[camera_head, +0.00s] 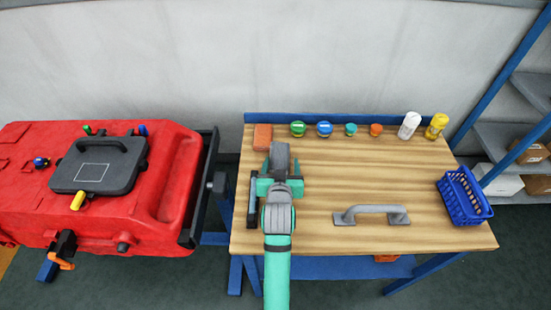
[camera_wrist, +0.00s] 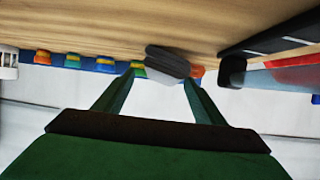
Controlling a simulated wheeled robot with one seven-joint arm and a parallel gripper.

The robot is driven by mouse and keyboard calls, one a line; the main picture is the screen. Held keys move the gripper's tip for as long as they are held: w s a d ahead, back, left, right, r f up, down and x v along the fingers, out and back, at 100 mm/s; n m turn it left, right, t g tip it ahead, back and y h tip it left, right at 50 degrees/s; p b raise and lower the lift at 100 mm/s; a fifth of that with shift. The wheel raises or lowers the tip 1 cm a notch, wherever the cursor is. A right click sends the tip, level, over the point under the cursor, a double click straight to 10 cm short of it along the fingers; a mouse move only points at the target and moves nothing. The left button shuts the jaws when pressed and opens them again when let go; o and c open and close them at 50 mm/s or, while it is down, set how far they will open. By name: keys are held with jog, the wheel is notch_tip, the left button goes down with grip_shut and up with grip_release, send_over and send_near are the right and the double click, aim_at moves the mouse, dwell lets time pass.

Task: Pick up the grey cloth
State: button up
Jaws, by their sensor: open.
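The grey cloth (camera_head: 279,156) lies as a small dark grey lump on the wooden workbench (camera_head: 345,170), near its left side. In the wrist view the cloth (camera_wrist: 168,60) shows just beyond and between my fingertips, against the wood. My gripper (camera_head: 279,178) is teal, points toward the back of the bench and sits right in front of the cloth. In the wrist view my gripper (camera_wrist: 163,80) has its two fingers apart, with nothing clamped. Whether a finger touches the cloth I cannot tell.
A black-handled tool (camera_head: 252,200) lies close left of my gripper. An orange-red block (camera_head: 262,137) and several coloured caps (camera_head: 324,129) line the back edge. A grey handle (camera_head: 372,213) and blue basket (camera_head: 463,198) are right. A red tank (camera_head: 165,170) stands left.

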aim_at(280, 160)
jog(key=shift+a+x, duration=0.15)
jog(key=shift+x, duration=0.75)
jog(key=shift+a+x, duration=0.2)
jog(key=shift+x, duration=0.65)
jog(key=shift+a+x, duration=0.15)
jog(key=shift+x, duration=0.75)
jog(key=shift+s+a, duration=0.1)
jog(key=shift+a, duration=0.1)
jog(key=c, duration=0.7)
jog(key=shift+s+d, duration=0.1)
jog(key=shift+d, duration=0.35)
jog(key=shift+c, duration=0.6)
